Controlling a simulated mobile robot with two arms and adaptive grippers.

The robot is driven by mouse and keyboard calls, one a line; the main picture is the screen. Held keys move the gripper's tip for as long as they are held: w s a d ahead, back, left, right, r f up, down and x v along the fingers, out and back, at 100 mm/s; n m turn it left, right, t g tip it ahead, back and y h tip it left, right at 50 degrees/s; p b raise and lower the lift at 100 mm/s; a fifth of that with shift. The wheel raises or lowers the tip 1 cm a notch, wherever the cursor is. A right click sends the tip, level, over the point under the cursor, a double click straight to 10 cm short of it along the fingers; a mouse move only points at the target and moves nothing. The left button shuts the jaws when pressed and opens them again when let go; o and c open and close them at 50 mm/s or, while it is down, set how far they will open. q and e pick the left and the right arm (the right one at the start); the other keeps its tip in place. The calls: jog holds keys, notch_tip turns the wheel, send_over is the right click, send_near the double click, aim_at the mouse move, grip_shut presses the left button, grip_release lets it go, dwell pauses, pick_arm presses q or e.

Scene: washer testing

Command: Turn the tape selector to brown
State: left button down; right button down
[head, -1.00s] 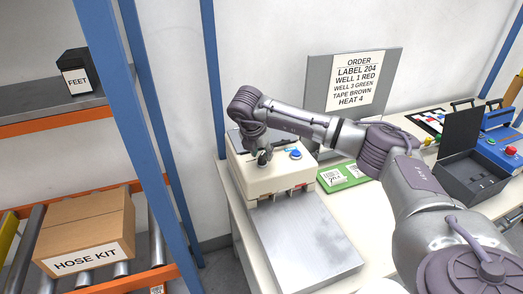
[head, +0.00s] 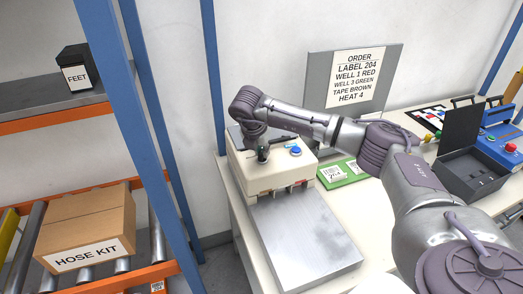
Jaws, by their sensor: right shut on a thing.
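The tape machine (head: 272,175) is a cream box on the white bench, with a grey metal plate in front of it. A blue button (head: 295,151) and a small red spot show on its top right. A dark selector knob (head: 263,153) stands on its top left. My right gripper (head: 262,147) points down over the knob and is shut on it; the fingers are small and partly hidden by the wrist. The way the knob points cannot be read. The order sign (head: 356,80) behind reads "TAPE BROWN". My left gripper is out of view.
A green board with white labels (head: 343,173) lies right of the machine. A dark open box (head: 470,175) and a blue device (head: 505,150) stand farther right. A blue-posted rack with a hose kit carton (head: 85,228) stands at left. The metal plate (head: 300,240) is bare.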

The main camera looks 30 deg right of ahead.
jog(key=n+b, duration=0.2)
jog(key=n+t+y+b, duration=0.1)
jog(key=b, duration=0.1)
jog(key=shift+s+d+f+n, duration=0.1)
jog(key=shift+f+n, duration=0.15)
jog(key=shift+n, duration=0.15)
jog(key=n+t+y+b, duration=0.1)
jog(key=n+b, duration=0.2)
jog(key=n, duration=0.1)
jog(key=shift+r, duration=0.1)
jog(key=shift+d+n+y+b, duration=0.1)
jog(key=shift+n+y+b, duration=0.45)
jog(key=shift+n, duration=0.55)
jog(key=n+y, duration=0.1)
jog(key=n, duration=0.1)
jog(key=shift+d+r+n, duration=0.1)
jog(key=shift+r+n, duration=0.05)
jog(key=shift+n, duration=0.25)
jog(key=n+y, duration=0.2)
jog(key=n, duration=0.2)
jog(key=shift+n, duration=0.4)
jog(key=c, duration=1.2)
grip_release()
jog(key=shift+g, duration=0.3)
jog(key=v, duration=1.2)
jog(key=shift+d, duration=0.15)
